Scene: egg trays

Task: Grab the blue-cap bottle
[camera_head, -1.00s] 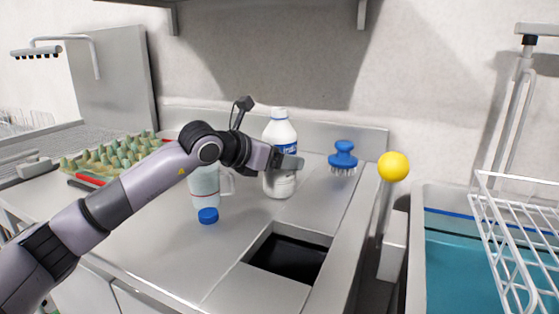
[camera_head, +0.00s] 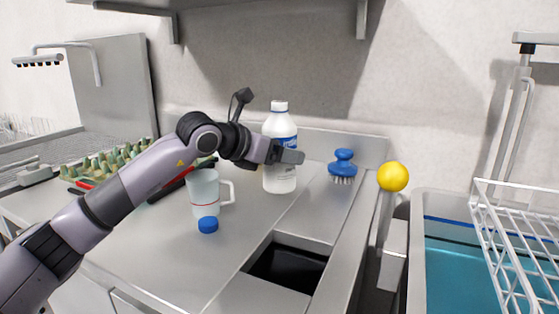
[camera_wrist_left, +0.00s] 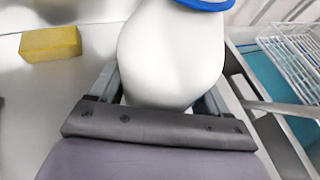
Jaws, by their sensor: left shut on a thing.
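A white bottle (camera_head: 280,181) with a blue-and-white label stands upright near the back of the counter in the head view; its top looks white there. My left gripper (camera_head: 291,157) is at its side, shut on its body. In the left wrist view the white bottle (camera_wrist_left: 172,58) fills the space between the two fingers (camera_wrist_left: 160,88), with a blue band at the upper edge. The bottle looks slightly raised off the counter. A round blue cap-like piece (camera_head: 208,225) is in front of a pale mug (camera_head: 204,189). My right gripper is not in view.
A blue brush (camera_head: 343,166) stands right of the bottle. A dark square opening (camera_head: 287,268) is in the counter ahead. A green egg tray (camera_head: 110,160) is at left, a yellow ball (camera_head: 393,177) at right. A yellow sponge (camera_wrist_left: 50,44) shows in the wrist view.

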